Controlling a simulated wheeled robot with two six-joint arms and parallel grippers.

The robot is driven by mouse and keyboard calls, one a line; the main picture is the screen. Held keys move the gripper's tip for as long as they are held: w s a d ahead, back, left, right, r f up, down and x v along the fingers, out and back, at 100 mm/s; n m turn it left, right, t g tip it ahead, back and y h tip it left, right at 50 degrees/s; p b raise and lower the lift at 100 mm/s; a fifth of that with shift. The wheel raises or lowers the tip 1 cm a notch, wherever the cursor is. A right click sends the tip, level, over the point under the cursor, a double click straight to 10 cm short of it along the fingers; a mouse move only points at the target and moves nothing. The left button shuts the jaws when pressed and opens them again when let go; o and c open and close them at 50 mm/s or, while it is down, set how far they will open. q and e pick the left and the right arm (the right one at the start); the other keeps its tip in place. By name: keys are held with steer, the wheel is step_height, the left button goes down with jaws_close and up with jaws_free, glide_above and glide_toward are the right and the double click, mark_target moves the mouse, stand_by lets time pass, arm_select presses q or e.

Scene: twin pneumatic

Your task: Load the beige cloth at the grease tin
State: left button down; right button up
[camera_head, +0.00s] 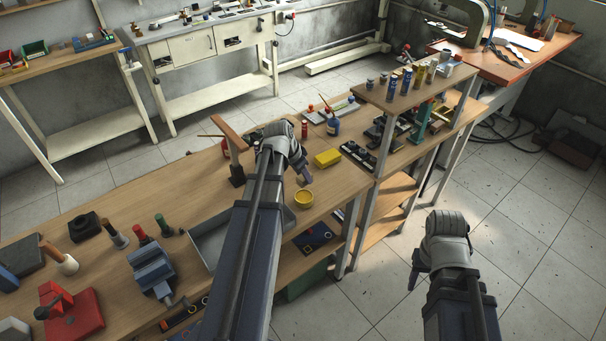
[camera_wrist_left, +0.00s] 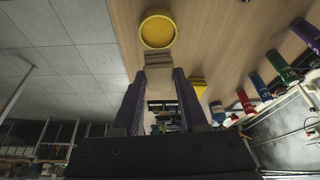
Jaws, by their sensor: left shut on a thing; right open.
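The grease tin (camera_head: 303,199) is a round yellow tin near the front edge of the workbench. In the left wrist view the tin (camera_wrist_left: 158,30) lies just past the fingertips, its round yellow top facing the camera. My left gripper (camera_head: 304,174) is over the bench just behind the tin. In the left wrist view my left gripper (camera_wrist_left: 160,76) is shut on the folded beige cloth (camera_wrist_left: 158,61), which sticks out toward the tin. I cannot tell whether cloth and tin touch. My right gripper (camera_head: 414,279) is open and empty over the floor, right of the bench.
A yellow block (camera_head: 327,158) and a blue bottle (camera_head: 333,125) stand behind the tin. A grey tray (camera_head: 209,246) lies partly under my left arm. A vise (camera_head: 151,268) and several handled tools are at left. A raised shelf (camera_head: 400,97) stands at right.

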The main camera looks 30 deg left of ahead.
arm_select(q)
steer(key=shift+s, duration=0.15)
steer(key=shift+f, duration=0.35)
steer(key=shift+f+b, duration=0.6)
steer(key=shift+b, duration=0.25)
step_height(320, 180, down, 4)
steer(key=b, duration=0.4)
steer(key=shift+f, duration=0.15)
steer(key=shift+f+b, duration=0.55)
steer(key=shift+b, duration=0.2)
stand_by(1.0)
step_height(320, 180, up, 7)
steer(key=p, duration=0.7)
